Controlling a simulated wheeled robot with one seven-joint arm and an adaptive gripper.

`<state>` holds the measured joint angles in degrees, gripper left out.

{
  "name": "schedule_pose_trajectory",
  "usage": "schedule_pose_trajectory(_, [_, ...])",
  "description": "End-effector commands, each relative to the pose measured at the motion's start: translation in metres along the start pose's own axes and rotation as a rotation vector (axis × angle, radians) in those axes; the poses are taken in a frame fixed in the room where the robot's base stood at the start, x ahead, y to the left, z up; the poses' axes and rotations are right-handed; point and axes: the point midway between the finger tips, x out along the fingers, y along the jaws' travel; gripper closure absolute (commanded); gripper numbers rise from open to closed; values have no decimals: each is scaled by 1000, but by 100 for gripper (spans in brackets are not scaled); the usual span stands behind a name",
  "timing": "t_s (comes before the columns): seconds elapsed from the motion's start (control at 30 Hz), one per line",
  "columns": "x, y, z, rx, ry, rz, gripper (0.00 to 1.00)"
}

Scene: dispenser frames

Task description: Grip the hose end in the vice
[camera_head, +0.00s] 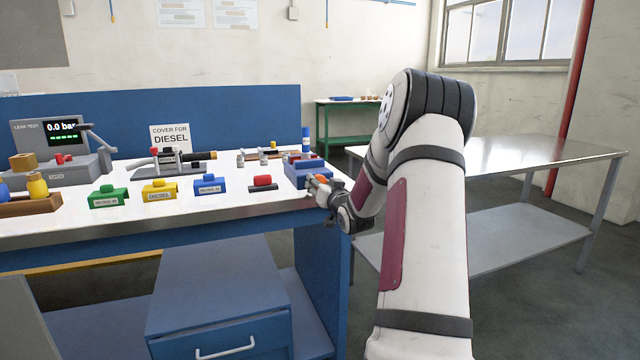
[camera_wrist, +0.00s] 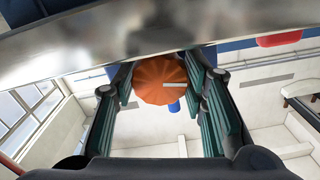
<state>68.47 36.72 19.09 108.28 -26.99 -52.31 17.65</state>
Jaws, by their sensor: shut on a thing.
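The blue vice (camera_head: 309,171) sits at the right end of the white bench, with red on its top. An orange ribbed knob (camera_head: 321,178) is at its front right. My gripper (camera_head: 328,187) is at the bench's right edge, shut on the knob. In the wrist view the orange knob (camera_wrist: 160,80) sits between the two dark green finger pads of my gripper (camera_wrist: 163,88). A dark hose with a brass-coloured part (camera_head: 202,156) lies on a grey stand farther left on the bench. I cannot tell whether anything is between the vice jaws.
Green (camera_head: 108,197), yellow (camera_head: 160,190) and blue (camera_head: 210,185) labelled blocks and a red-topped piece (camera_head: 263,183) line the bench front. A leak tester (camera_head: 58,150) stands at the left. A bare metal table (camera_head: 520,158) stands right of my arm.

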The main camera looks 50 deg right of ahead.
Motion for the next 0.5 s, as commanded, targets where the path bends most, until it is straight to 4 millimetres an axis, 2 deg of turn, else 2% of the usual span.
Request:
schedule_pose_trajectory(0.33, [0,0,-1,46,2,0,89])
schedule_pose_trajectory(0.37, [0,0,-1,46,2,0,59])
schedule_pose_trajectory(0.43, [0,0,-1,45,1,0,43])
schedule_pose_trajectory(0.5, [0,0,-1,45,1,0,41])
